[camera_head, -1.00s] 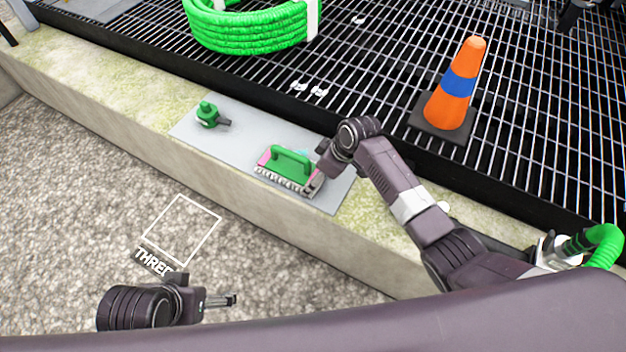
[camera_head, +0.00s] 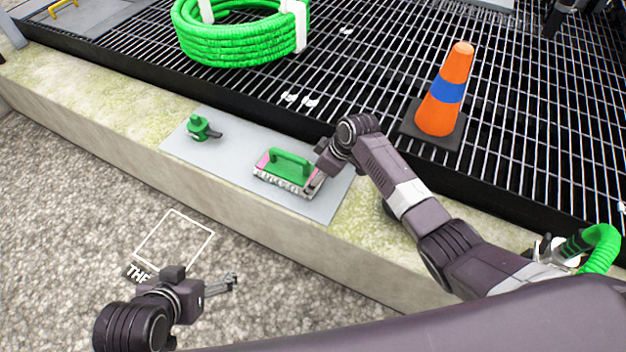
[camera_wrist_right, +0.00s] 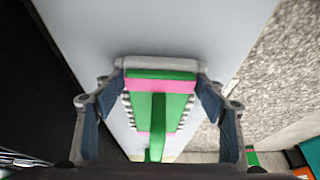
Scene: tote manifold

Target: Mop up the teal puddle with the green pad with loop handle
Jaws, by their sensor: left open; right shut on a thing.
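The green pad with loop handle (camera_head: 287,172) has a pink layer and a pale fringed underside, and sits on a grey plate (camera_head: 235,165) on the concrete ledge. My right gripper (camera_head: 318,178) is at the pad's right end. In the right wrist view, the fingers of my right gripper (camera_wrist_right: 160,68) are shut on the pad (camera_wrist_right: 148,108), one on each side. I cannot make out the teal puddle now; the pad and gripper may cover it. My left gripper (camera_head: 234,282) is open and empty over the gravel.
A green fitting (camera_head: 201,128) stands on the plate's left part. An orange cone with a blue band (camera_head: 446,90) and a coiled green hose (camera_head: 235,40) stand on the black grating (camera_head: 340,80) behind. The plate between fitting and pad is clear.

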